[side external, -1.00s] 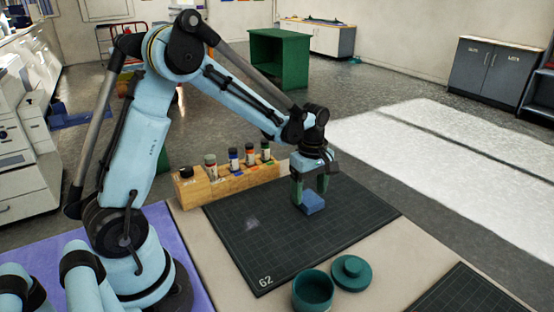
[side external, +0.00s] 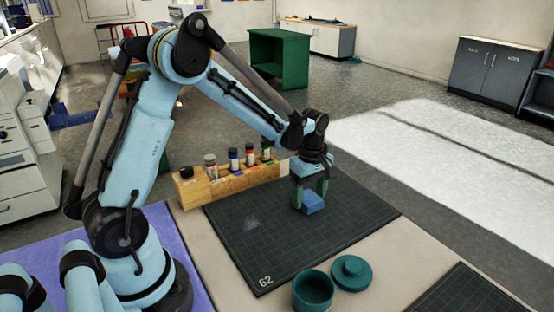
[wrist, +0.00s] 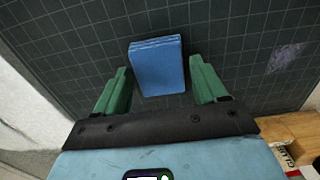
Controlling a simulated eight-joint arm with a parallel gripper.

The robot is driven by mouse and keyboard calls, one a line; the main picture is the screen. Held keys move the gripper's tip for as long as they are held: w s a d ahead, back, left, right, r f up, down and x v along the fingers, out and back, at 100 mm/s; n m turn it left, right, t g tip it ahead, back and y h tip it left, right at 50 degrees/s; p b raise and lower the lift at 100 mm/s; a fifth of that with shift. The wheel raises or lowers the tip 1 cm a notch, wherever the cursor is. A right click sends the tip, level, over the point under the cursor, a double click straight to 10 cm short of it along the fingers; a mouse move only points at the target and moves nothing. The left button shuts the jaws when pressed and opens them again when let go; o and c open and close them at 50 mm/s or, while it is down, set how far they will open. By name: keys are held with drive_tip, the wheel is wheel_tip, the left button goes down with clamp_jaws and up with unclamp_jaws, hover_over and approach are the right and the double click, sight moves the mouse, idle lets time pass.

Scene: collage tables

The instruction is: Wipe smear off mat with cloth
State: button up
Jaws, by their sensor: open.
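A folded blue cloth (side external: 313,202) lies on the dark gridded mat (side external: 270,262). In the wrist view the cloth (wrist: 157,66) sits between the two green fingers of my gripper (wrist: 158,84), with a gap on each side. My gripper (side external: 309,196) is open, pointing down over the cloth, with its fingers low beside it. A pale smear (side external: 251,224) is on the mat to the left of the cloth. The smear also shows in the wrist view (wrist: 286,57), on the right.
A wooden rack (side external: 228,184) of several small bottles stands along the mat's far left edge. A teal pot (side external: 313,291) and its lid (side external: 351,272) are near the mat's front right edge. A second dark mat (side external: 466,293) lies at lower right. The mat's front left is clear.

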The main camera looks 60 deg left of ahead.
sight(309, 198)
drive_tip(key=shift+c, duration=0.4)
drive_tip(key=c, duration=0.6)
drive_tip(key=shift+r, duration=2.5)
drive_tip(key=shift+c, duration=0.2)
